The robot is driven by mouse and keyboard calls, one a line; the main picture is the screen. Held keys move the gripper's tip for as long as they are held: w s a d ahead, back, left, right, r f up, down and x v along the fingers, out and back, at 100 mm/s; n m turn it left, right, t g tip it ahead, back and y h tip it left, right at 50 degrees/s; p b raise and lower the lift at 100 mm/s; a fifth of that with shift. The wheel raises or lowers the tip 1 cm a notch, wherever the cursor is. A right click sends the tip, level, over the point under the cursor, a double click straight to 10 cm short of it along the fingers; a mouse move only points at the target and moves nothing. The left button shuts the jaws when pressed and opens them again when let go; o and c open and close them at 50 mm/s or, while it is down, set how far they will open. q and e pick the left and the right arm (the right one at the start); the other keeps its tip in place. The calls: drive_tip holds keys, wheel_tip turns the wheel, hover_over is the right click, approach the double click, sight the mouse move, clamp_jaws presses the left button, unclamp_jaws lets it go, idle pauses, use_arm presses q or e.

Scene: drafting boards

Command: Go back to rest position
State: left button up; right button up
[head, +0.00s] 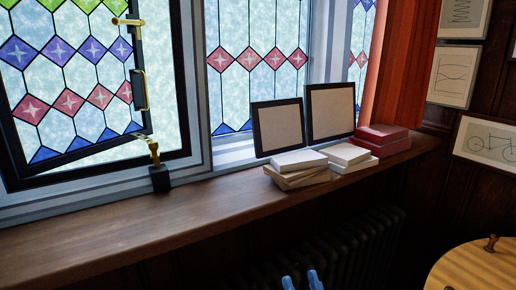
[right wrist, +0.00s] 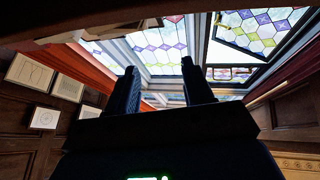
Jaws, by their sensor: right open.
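My right gripper (head: 302,282) shows only as two blue fingertips at the bottom edge of the head view, below the window sill and in front of the dark radiator. The tips stand apart with nothing between them. In the right wrist view the gripper (right wrist: 160,78) shows as two dark fingers spread apart and pointing up toward the window, empty. My left gripper is not in the head view. The rest of the right arm is hidden below the frame.
A wooden window sill (head: 110,232) carries stacked books (head: 298,160), red boxes or books (head: 382,134) and two framed panels (head: 277,127). A stained-glass casement (head: 80,80) stands at left. A round wooden table (head: 470,270) is at lower right. The left part of the sill is clear.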

drive_tip(key=s+d+f+m+g+h, duration=0.1)
drive_tip(key=s+d+f+g+h, duration=0.1)
drive_tip(key=s+d+f, duration=0.4)
drive_tip(key=s+d+f+m+g+h, duration=0.1)
drive_tip(key=s+d+f+g+h, duration=0.2)
drive_tip(key=s+f, duration=1)
drive_tip(key=s+d+h, duration=0.1)
drive_tip(key=s+d, duration=0.1)
drive_tip(key=d, duration=0.1)
